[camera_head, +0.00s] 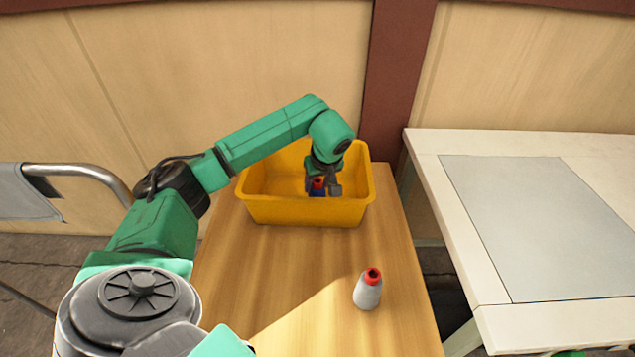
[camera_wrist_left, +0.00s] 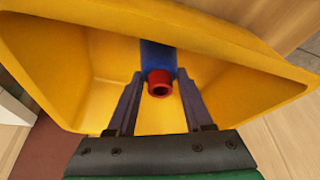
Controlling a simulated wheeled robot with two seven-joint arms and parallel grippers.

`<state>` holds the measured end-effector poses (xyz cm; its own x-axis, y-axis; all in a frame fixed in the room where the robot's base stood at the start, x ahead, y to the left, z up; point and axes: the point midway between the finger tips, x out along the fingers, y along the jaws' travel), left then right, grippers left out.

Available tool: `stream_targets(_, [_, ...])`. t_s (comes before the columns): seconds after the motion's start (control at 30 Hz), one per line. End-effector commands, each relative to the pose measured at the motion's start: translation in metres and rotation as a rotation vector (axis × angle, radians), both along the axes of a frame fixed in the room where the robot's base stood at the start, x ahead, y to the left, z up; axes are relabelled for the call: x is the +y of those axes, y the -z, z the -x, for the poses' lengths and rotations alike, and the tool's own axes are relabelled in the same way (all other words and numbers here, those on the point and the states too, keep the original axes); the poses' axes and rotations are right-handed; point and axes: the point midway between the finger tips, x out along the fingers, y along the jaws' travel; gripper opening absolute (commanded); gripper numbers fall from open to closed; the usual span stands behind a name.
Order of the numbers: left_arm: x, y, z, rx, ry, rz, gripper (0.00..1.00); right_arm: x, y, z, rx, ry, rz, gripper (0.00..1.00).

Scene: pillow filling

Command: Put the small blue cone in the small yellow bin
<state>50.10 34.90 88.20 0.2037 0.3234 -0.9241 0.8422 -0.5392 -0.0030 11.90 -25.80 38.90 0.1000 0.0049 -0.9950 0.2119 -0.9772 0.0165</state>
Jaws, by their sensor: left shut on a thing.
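The small yellow bin (camera_head: 305,211) stands at the far end of the wooden table. My left gripper (camera_head: 322,188) reaches down into the bin from above. It is shut on the small blue cone (camera_head: 316,193), which has a red tip. In the left wrist view the blue cone (camera_wrist_left: 158,55) sits between the two fingers of the left gripper (camera_wrist_left: 160,88), with the bin's yellow walls (camera_wrist_left: 60,65) around it. I cannot tell whether the cone touches the bin floor. My right gripper is not in view.
A grey-white cone (camera_head: 367,291) with a red tip stands upright on the wooden table (camera_head: 290,270), nearer to me and right of the bin. A white table (camera_head: 500,148) with a grey panel is at the right. A wall is behind the bin.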

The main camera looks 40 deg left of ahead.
Motion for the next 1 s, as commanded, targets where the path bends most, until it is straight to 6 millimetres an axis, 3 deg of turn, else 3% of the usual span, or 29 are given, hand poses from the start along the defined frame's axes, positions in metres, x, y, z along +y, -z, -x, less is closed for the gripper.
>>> stream_targets(0.17, [0.0,0.001,0.0,0.0,0.0,0.0,0.0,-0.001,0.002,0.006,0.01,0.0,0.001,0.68])
stream_targets(0.2, [0.0,0.001,0.0,0.0,0.0,0.0,0.66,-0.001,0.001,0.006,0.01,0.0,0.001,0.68])
stream_targets(0.23, [0.0,0.001,0.0,0.0,0.0,0.0,0.78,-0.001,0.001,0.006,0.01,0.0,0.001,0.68])
stream_targets(0.53, [0.0,0.0,0.0,0.0,0.0,0.0,0.8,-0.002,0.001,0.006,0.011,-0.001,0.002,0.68])
stream_targets(0.67, [-0.003,-0.009,0.001,-0.003,0.0,0.001,0.8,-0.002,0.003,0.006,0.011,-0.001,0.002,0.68])
stream_targets(1.0, [-0.031,-0.09,0.018,-0.006,0.001,0.0,0.8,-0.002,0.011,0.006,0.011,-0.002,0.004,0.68])
